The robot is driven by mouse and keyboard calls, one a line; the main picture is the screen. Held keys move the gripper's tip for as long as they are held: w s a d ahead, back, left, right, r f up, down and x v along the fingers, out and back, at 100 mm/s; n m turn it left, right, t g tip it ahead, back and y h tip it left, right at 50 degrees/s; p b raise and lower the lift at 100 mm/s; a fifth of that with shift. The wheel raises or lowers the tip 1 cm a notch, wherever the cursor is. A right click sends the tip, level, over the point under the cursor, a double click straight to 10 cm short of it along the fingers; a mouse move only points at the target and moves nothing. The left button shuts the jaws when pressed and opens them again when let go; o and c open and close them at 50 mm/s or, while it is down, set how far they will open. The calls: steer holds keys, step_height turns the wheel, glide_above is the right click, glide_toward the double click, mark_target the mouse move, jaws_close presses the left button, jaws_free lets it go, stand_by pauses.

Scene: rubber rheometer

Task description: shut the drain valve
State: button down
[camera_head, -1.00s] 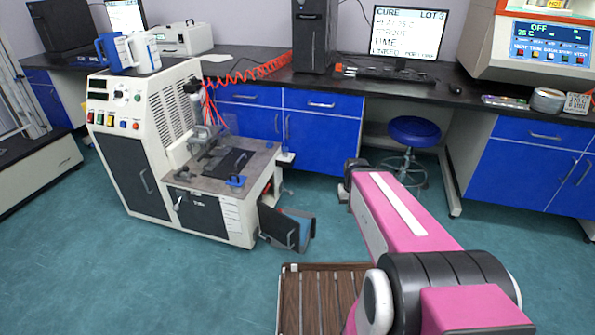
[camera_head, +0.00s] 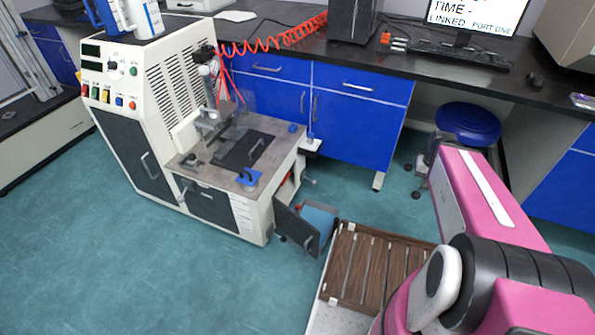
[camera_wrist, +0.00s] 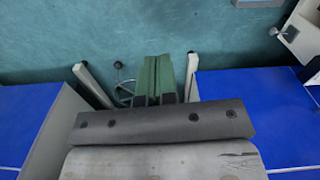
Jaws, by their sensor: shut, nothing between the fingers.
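The cream rheometer machine (camera_head: 165,100) stands at the left of the head view, with its open side door (camera_head: 297,229) hanging low at its right. A small grey stub (camera_head: 311,181) sticks out of its right side, and a small red part (camera_head: 284,190) shows beside it. I cannot tell whether either is the drain valve or how it is set. My gripper's green fingers (camera_wrist: 157,62) show in the wrist view, closed together and empty over the floor. My gripper is hidden in the head view, where my pink arm is at the right, apart from the machine.
A slatted wooden platform (camera_head: 375,268) lies right of the open door. A blue stool (camera_head: 468,124) stands under the dark bench (camera_head: 440,75). Blue cabinets (camera_head: 355,125) line the back. The teal floor left of the platform is clear.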

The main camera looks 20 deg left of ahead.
mark_target(290, 173)
steer(key=w+a+f+n+y, duration=0.3)
steer(key=w+a+f+n, duration=0.2)
steer(key=a, duration=0.9)
steer(key=w+a+f+n+t+y, duration=0.1)
steer(key=w+a+f+n+y, duration=0.3)
steer(key=a+f+n, duration=0.3)
steer(key=w+a+f+n+t+y, duration=0.1)
steer(key=w+a+f+n+y, duration=0.3)
steer(key=a+f, duration=0.6)
steer(key=w+a+n, duration=0.2)
steer(key=a, duration=1)
steer(key=shift+f, duration=0.3)
steer(key=x, duration=1.4)
steer(key=shift+w, duration=0.25)
